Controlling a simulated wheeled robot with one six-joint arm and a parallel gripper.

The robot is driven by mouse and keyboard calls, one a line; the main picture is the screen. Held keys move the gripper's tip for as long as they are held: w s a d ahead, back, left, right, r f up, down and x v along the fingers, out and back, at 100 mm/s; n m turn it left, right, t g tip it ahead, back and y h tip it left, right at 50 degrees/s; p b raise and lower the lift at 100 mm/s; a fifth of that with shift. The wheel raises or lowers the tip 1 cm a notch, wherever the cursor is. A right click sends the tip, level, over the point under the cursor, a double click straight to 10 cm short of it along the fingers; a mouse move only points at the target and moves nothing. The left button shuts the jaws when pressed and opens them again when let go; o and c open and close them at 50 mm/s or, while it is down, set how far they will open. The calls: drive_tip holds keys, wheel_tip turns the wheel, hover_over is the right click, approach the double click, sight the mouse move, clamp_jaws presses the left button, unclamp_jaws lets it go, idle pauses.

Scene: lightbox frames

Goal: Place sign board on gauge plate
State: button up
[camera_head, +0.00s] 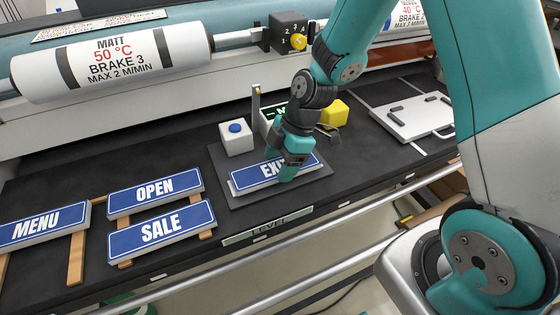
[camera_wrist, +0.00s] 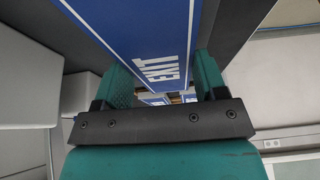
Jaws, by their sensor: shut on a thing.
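The blue EXIT sign board (camera_head: 245,181) with white letters and a pale edge is over the dark gauge plate (camera_head: 318,179). It looks low and nearly flat, but I cannot tell whether it rests on the plate or hangs just above it. My gripper (camera_head: 289,172) is shut on the sign's right part and hides the end of the word. In the wrist view the EXIT sign (camera_wrist: 150,40) runs between the two fingers of my gripper (camera_wrist: 163,82).
A white block with a blue button (camera_head: 237,139) stands at the plate's back left. Behind are a lit green sign (camera_head: 272,112) and a yellow block (camera_head: 333,113). OPEN (camera_head: 154,191), SALE (camera_head: 162,229) and MENU (camera_head: 38,228) signs lie on wooden strips at left. A white panel (camera_head: 415,117) lies right.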

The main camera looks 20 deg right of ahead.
drive_tip(key=shift+f, duration=0.15)
drive_tip(key=shift+f, duration=0.1)
drive_tip(key=o, duration=1)
drive_tip(key=shift+c, duration=0.2)
